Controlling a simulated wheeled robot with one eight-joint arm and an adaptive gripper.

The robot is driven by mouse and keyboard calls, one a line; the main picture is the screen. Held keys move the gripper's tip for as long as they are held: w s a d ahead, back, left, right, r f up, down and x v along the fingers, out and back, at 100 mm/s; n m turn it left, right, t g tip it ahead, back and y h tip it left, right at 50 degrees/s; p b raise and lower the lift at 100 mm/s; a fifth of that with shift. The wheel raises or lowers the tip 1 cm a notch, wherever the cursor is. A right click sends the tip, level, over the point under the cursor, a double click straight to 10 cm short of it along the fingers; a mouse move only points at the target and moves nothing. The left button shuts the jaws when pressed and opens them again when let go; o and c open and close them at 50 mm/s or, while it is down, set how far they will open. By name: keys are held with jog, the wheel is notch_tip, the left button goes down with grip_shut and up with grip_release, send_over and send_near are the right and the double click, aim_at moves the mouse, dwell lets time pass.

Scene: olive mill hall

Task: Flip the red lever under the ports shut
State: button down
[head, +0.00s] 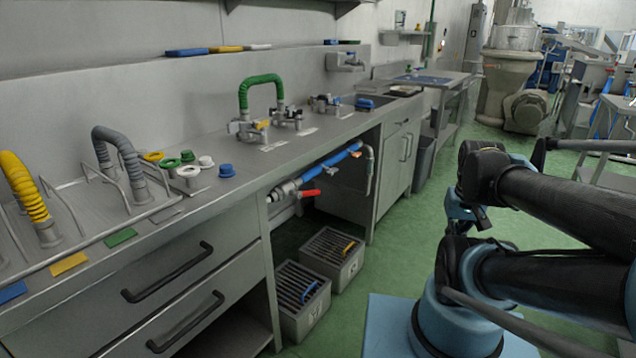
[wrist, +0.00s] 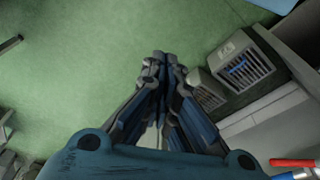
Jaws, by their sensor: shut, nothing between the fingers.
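The red lever (head: 308,194) sits on a metal valve fitting at the left end of a blue pipe (head: 340,155) under the counter. Its handle points right and lies below the pipe, at a slight angle to it. In the wrist view the red lever (wrist: 293,163) shows at the lower right corner, beside a bit of blue pipe. The ports (head: 290,114) stand on the counter above, joined by a green hose (head: 260,82). My gripper (wrist: 160,62) is shut and empty, over the green floor and apart from the lever. Its fingers are not clear in the head view.
Two grey slatted crates (head: 302,298) (head: 331,258) stand on the floor below the pipe. Drawers with black handles (head: 168,272) are left of the opening. A grey bin (head: 423,163) stands beyond the cabinet. Green floor in front is clear.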

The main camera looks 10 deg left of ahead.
aim_at(316, 191)
jog(key=w+a+r+n+g+y, duration=0.1)
jog(key=w+a+r+n+y, duration=0.15)
jog(key=w+a+r, duration=0.35)
jog(key=w+a+r+n+y, duration=0.1)
jog(key=w+a+r+n, duration=0.3)
jog(key=w+a, duration=0.45)
jog(key=w+a+n+y, duration=0.1)
jog(key=w+a+n, duration=0.1)
jog(key=a, duration=0.4)
jog(key=w+a+n+g+y, duration=0.1)
jog(key=w+a+n, duration=0.1)
jog(key=w+a, duration=0.2)
jog(key=w+a+r+n+g+y, duration=0.1)
jog(key=w+a, duration=0.3)
jog(key=a, duration=0.5)
jog(key=shift+n, duration=0.45)
jog(key=shift+y, duration=0.25)
jog(key=x, duration=1.3)
jog(key=shift+s+a+f, duration=0.15)
jog(key=shift+f, duration=0.2)
jog(key=shift+a, duration=0.1)
